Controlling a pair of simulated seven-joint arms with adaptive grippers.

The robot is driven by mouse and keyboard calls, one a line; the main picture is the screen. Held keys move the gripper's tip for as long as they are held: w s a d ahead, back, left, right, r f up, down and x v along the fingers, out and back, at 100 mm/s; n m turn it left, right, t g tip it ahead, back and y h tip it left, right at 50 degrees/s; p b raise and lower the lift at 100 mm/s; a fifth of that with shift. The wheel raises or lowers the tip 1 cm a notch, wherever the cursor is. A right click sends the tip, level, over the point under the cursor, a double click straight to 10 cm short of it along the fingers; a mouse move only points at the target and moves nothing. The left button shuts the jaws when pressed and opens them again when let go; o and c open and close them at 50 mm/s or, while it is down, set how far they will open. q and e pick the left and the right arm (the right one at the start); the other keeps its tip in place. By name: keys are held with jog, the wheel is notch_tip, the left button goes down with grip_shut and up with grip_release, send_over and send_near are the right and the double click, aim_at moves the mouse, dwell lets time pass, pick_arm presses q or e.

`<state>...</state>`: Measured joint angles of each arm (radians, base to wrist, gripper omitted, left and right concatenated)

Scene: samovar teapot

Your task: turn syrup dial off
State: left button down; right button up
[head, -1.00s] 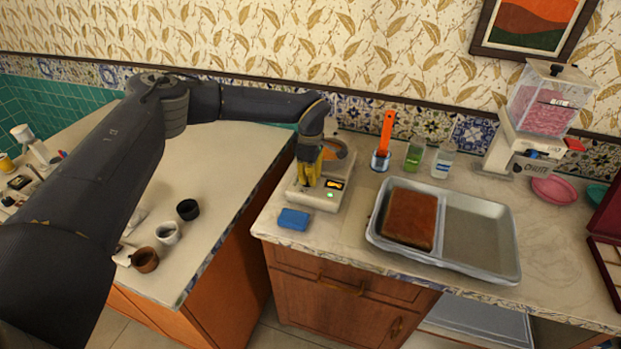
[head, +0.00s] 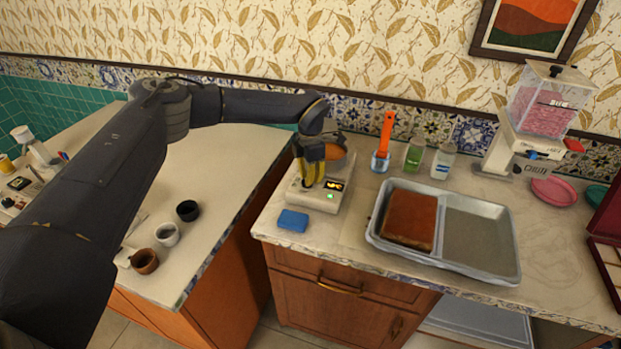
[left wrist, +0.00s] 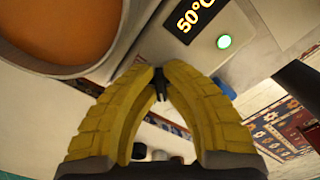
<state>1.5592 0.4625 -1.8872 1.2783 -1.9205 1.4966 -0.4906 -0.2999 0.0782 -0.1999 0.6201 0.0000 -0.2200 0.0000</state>
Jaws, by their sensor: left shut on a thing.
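The syrup warmer (head: 318,197) is a pale box on the counter, with an orange-filled round pot (head: 338,152) on top. In the left wrist view its display (left wrist: 193,17) reads 50°C and a green light (left wrist: 224,42) glows beside it. My left gripper (head: 312,184) has yellow fingers and is at the front of the warmer. In the left wrist view its fingertips are shut on a small dark dial (left wrist: 160,84). The fingers hide part of the dial. My right gripper is out of view.
A blue sponge (head: 293,220) lies just in front of the warmer. A metal tray (head: 481,272) with a brown slab stands to the right. An orange-handled tool (head: 386,135) and bottles stand behind. Cups (head: 167,234) are on the left counter.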

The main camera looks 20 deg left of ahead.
pick_arm(q)
jog(key=n, duration=0.4)
jog(key=shift+w+a+n, duration=0.1)
jog(key=shift+a+n, duration=0.1)
jog(key=shift+n, duration=0.1)
jog(key=shift+a+f+n, duration=0.1)
jog(key=shift+a+n, duration=0.1)
jog(key=shift+n, duration=2)
jog(key=c, duration=1.5)
grip_release()
jog(key=shift+w+r, duration=0.1)
jog(key=shift+r, duration=5.95)
